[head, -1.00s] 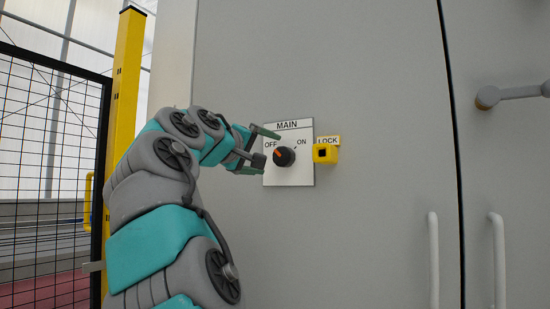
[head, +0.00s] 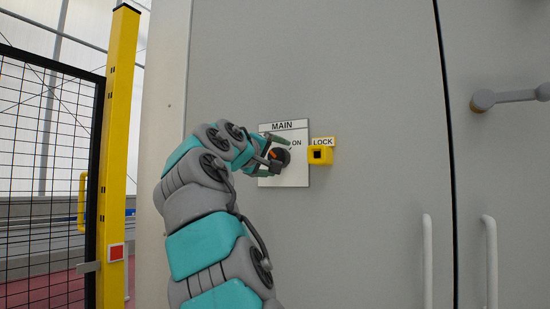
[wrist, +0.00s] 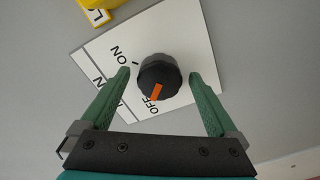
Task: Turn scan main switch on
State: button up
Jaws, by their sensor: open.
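The main switch is a round black knob (wrist: 160,80) with an orange pointer, on a white plate (wrist: 190,30) marked MAIN, OFF and ON. In the wrist view the orange pointer points toward OFF. In the head view the knob (head: 281,156) is partly covered by my gripper, and the OFF label is hidden. My gripper (wrist: 160,78) is open, with its green fingers on either side of the knob and gaps showing between them and it. It also shows in the head view (head: 273,153) at the plate.
A yellow lock block (head: 320,155) labelled LOCK sticks out just right of the plate. The grey cabinet door (head: 370,80) has a white vertical handle (head: 427,260). A yellow post (head: 120,120) and black mesh fence (head: 45,170) stand at left.

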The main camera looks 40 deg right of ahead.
jog(key=shift+c, duration=0.3)
jog(key=c, duration=1.3)
jog(key=shift+m, duration=0.4)
jog(key=m+b, duration=0.1)
jog(key=m, duration=1.2)
jog(key=shift+w+a+m, duration=0.1)
jog(key=shift+m, duration=0.2)
jog(key=shift+m+p, duration=0.35)
jog(key=shift+m, duration=1.65)
